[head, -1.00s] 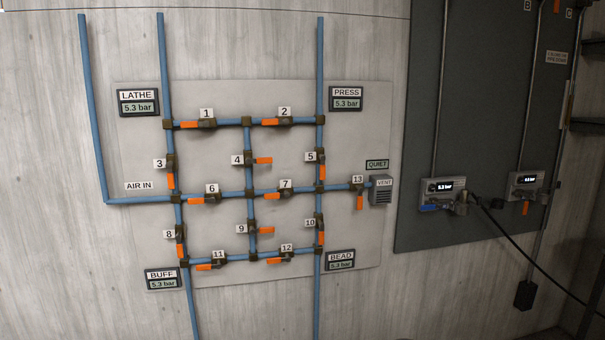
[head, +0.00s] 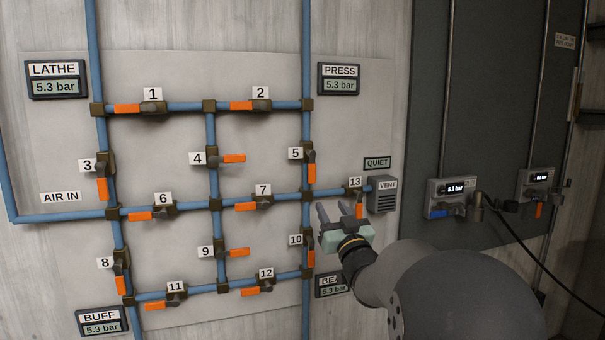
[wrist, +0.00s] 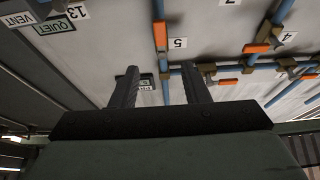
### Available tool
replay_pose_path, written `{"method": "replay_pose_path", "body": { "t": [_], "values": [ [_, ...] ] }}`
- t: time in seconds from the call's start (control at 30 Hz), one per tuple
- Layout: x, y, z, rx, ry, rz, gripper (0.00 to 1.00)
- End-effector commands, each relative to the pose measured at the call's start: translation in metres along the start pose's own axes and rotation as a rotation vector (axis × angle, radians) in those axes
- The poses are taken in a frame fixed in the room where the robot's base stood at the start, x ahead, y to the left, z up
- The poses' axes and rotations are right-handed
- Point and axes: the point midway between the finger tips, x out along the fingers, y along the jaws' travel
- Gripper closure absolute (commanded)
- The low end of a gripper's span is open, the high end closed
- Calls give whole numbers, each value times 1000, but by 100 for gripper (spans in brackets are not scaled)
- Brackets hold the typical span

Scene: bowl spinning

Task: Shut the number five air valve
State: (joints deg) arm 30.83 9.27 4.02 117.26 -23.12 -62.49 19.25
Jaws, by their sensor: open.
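Valve five (head: 309,157) is a dark brass valve on the right vertical blue pipe, beside its "5" label (head: 295,153). Its orange handle (head: 312,173) points down, in line with the pipe. In the wrist view the handle (wrist: 161,36) shows upright beyond the fingertips, and the picture is turned over. My gripper (head: 333,211) is open and empty, below and slightly right of the handle, apart from it. Its two dark fingers (wrist: 160,72) point toward the panel in the wrist view.
Valve thirteen's handle (head: 359,211) hangs down close right of my fingers, near the vent (head: 384,194). Valve ten's handle (head: 311,258) is below. The PRESS gauge (head: 340,79) reads 5.3 bar. My arm partly covers the BEAD gauge (head: 331,285).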

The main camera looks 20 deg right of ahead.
Motion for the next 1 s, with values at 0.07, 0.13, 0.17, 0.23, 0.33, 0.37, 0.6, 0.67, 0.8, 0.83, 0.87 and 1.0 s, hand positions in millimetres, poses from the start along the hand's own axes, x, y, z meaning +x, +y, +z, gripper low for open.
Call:
{"method": "replay_pose_path", "body": {
  "t": [0.07,0.13,0.17,0.23,0.33,0.37,0.6,0.67,0.8,0.83,0.87,1.0],
  "values": [
    [15,-1,-2,2,1,-1,58],
    [30,-1,-2,3,0,-2,58],
    [36,-1,-2,3,-1,-2,58],
    [52,-1,-2,3,-1,-2,58],
    [74,-1,-2,2,-2,-1,58],
    [81,-1,-2,2,0,-1,58],
    [130,-1,-2,2,-2,0,58],
    [139,-1,-1,2,-2,0,58],
    [154,-1,-1,1,-2,0,58],
    [156,-1,-1,1,-2,0,58],
    [158,-1,0,1,-2,0,58],
    [162,-1,0,1,-2,0,58]
  ]
}}
